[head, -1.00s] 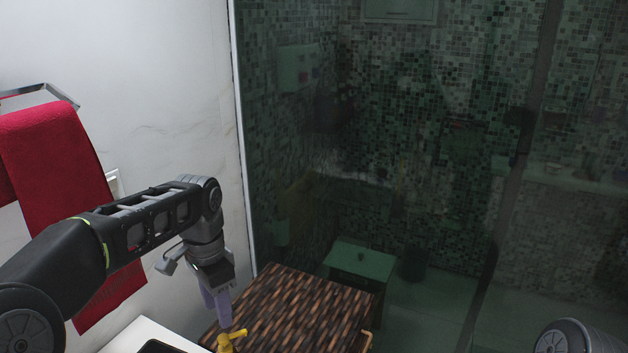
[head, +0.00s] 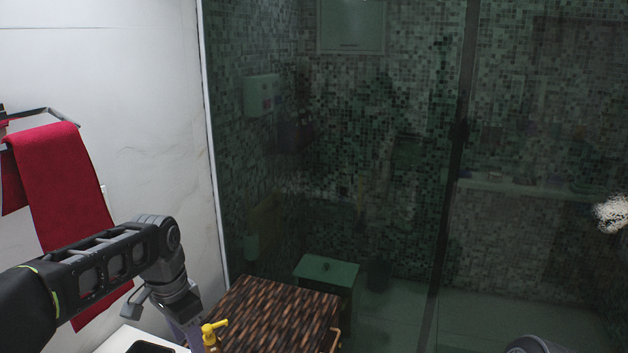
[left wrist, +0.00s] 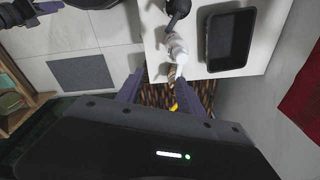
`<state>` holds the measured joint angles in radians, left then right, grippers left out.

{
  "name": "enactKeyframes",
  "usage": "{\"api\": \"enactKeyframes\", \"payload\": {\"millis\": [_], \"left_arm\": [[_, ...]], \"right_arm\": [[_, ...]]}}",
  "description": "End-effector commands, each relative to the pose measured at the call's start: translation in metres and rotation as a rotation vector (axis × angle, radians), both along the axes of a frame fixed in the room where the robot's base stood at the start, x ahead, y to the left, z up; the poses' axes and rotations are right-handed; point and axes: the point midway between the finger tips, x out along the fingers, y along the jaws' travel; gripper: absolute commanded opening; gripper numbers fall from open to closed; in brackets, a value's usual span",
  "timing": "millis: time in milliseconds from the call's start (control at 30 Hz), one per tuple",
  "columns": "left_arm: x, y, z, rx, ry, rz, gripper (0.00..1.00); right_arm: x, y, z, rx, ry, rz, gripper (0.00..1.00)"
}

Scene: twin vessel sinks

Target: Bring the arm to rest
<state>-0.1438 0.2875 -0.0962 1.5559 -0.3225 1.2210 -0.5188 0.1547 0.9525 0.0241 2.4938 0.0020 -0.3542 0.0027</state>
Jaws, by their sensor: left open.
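My left arm comes in from the left in the head view, bent downward at the wrist. My left gripper (head: 188,336) hangs at the bottom edge beside a yellow pump bottle (head: 212,335), its fingertips partly cut off. In the left wrist view its two purple fingers (left wrist: 158,92) are apart with nothing held between them. The wicker-topped basket (left wrist: 158,97) and a bit of yellow (left wrist: 174,106) show below the gap. A purple finger and dark grey parts, seemingly my right gripper (left wrist: 40,10), show at the upper left of the left wrist view.
A white counter (left wrist: 215,85) holds a dark basin (left wrist: 231,38) and a white bottle (left wrist: 177,48). The wicker basket (head: 280,315) stands right of the gripper. A red towel (head: 62,185) hangs on the left wall. A dark glass shower screen (head: 400,150) stands behind.

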Motion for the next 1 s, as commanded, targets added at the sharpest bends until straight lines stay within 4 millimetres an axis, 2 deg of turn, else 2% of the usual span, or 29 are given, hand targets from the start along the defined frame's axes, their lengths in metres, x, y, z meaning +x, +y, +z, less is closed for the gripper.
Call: {"api": "enactKeyframes", "payload": {"millis": [200,333,467,567,667,700,767,800,867,900,1000], "left_arm": [[0.025,-0.018,-0.012,-0.059,-0.115,0.063,0.45],[0.040,-0.041,-0.034,-0.119,-0.182,0.110,0.45],[0.049,-0.070,-0.076,-0.199,-0.227,0.177,0.45],[0.043,-0.097,-0.128,-0.280,-0.240,0.262,0.45],[0.015,-0.124,-0.199,-0.363,-0.220,0.386,0.45],[-0.002,-0.133,-0.227,-0.392,-0.206,0.440,0.45],[-0.033,-0.143,-0.265,-0.422,-0.174,0.521,0.45],[-0.056,-0.148,-0.288,-0.435,-0.147,0.572,0.45],[-0.095,-0.154,-0.317,-0.442,-0.101,0.640,0.45],[-0.121,-0.157,-0.333,-0.441,-0.066,0.675,0.45],[-0.182,-0.163,-0.361,-0.424,0.028,0.733,0.45]], "right_arm": [[0.000,0.000,0.000,0.000,0.000,0.000,0.36],[0.000,0.000,0.000,0.000,0.001,0.000,0.36],[0.000,0.000,0.000,0.000,0.000,0.000,0.36],[0.000,0.000,0.000,0.000,0.000,0.000,0.36],[0.000,0.000,0.000,0.000,0.000,0.000,0.36],[0.000,0.000,0.000,0.000,0.000,0.000,0.36],[0.000,0.000,0.000,0.000,0.000,0.000,0.36],[0.000,0.000,0.000,0.000,0.000,0.000,0.36],[0.000,0.000,0.000,0.000,0.000,0.000,0.36],[0.000,0.000,0.000,0.000,0.000,0.000,0.36],[0.000,0.000,0.000,0.000,0.000,0.000,0.36]]}}
